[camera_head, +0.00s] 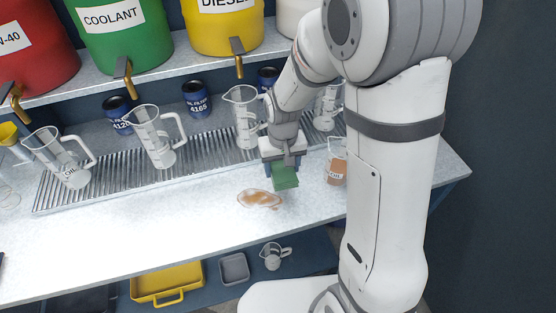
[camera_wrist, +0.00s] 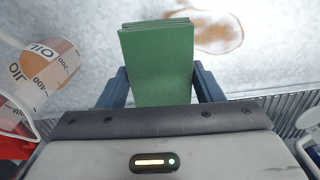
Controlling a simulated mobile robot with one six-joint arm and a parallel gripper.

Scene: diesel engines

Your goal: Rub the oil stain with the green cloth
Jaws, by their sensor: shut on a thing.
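The green cloth (camera_head: 285,178) is a folded block held in my gripper (camera_head: 284,163). In the wrist view the cloth (camera_wrist: 158,62) sits between the two dark blue fingers of my gripper (camera_wrist: 160,85), which are shut on it. The oil stain (camera_head: 260,199) is a brown-orange patch on the light worktop, just left of and nearer the front than the cloth. In the wrist view the stain (camera_wrist: 215,38) lies beyond the cloth to the upper right, partly hidden by it. The cloth appears to be above the worktop; contact cannot be told.
A jug with brown liquid (camera_head: 336,170) stands close right of my gripper. Clear jugs (camera_head: 158,140) stand along the ribbed drip tray (camera_head: 110,178) behind. Blue oil filters (camera_head: 196,98) stand at the back. The worktop (camera_head: 150,235) left of the stain is clear.

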